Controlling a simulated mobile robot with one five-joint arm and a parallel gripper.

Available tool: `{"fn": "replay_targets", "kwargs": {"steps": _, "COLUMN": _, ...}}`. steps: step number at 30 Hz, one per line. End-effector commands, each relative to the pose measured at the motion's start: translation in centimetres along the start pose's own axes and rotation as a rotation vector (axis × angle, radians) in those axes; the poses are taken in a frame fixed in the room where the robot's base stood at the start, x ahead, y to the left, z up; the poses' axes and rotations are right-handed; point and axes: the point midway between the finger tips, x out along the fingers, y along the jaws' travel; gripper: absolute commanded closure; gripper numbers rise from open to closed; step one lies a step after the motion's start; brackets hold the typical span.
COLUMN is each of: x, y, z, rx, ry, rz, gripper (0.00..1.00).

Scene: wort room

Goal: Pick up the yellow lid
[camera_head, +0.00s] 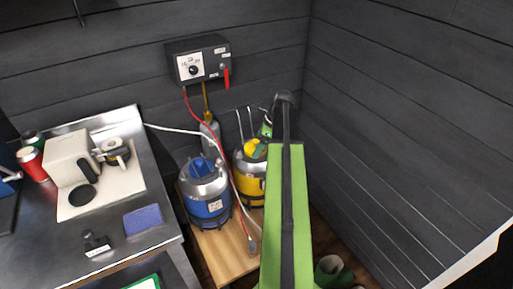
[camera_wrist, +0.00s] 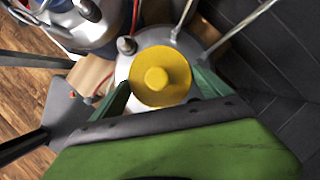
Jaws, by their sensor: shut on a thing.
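The yellow lid (camera_head: 253,148) is at the top of the yellow-banded metal keg (camera_head: 251,186) in the head view, left of my green arm. In the wrist view the round yellow lid (camera_wrist: 160,79) with its raised knob fills the middle. My gripper (camera_wrist: 163,88) has its green fingers on either side of the lid, shut on it. The lid is over the silvery keg top (camera_wrist: 152,44); I cannot tell whether it is lifted clear. In the head view my arm partly hides the keg and the gripper.
A blue-banded keg (camera_head: 207,190) stands just left on the same wooden board (camera_head: 225,250). Hoses run up to a black control box (camera_head: 198,60) on the wall. A steel counter (camera_head: 150,200) with a coffee maker is at left. A dark wall is close on the right.

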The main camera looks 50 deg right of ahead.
Motion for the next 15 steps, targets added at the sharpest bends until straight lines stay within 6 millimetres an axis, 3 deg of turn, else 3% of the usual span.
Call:
{"fn": "replay_targets", "kwargs": {"steps": 1, "x": 0.01, "y": 0.05, "z": 0.01, "rx": 0.0, "ry": 0.0, "rz": 0.001, "gripper": 0.47}}
{"fn": "replay_targets", "kwargs": {"steps": 5, "x": 0.01, "y": 0.06, "z": 0.02, "rx": -0.001, "ry": 0.0, "rz": 0.002, "gripper": 0.64}}
{"fn": "replay_targets", "kwargs": {"steps": 15, "x": -0.69, "y": 0.08, "z": 0.35, "rx": -0.001, "ry": 0.0, "rz": 0.002, "gripper": 0.64}}
